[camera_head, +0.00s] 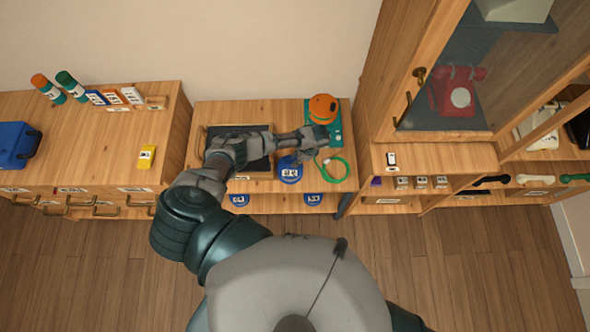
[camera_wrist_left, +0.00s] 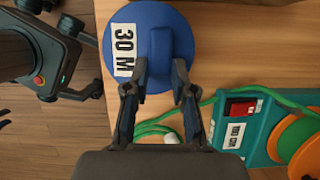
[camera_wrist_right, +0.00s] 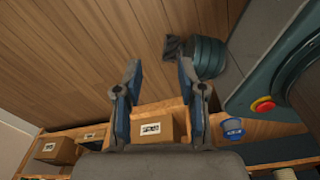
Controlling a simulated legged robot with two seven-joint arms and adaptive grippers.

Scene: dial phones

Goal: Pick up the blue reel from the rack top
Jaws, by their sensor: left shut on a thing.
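The blue reel (camera_head: 289,171) lies flat at the front of the wooden rack top (camera_head: 262,206), with a white label. In the left wrist view the blue reel (camera_wrist_left: 177,25) shows its "30 M" label and a raised blue grip. My left gripper (camera_wrist_left: 160,75) has its fingertips on either side of that grip, shut on it. In the head view my left gripper (camera_head: 306,142) reaches over the reel from the left. Whether the reel is lifted off the rack, I cannot tell. My right gripper (camera_wrist_right: 158,75) is open and empty, away from the rack top.
A teal unit (camera_head: 335,134) with an orange reel (camera_head: 323,108) and a looped green cable (camera_head: 334,179) lies right of the blue reel. Other blue reels (camera_head: 239,200) sit on the shelf below. A tall cabinet (camera_head: 380,80) borders the right side.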

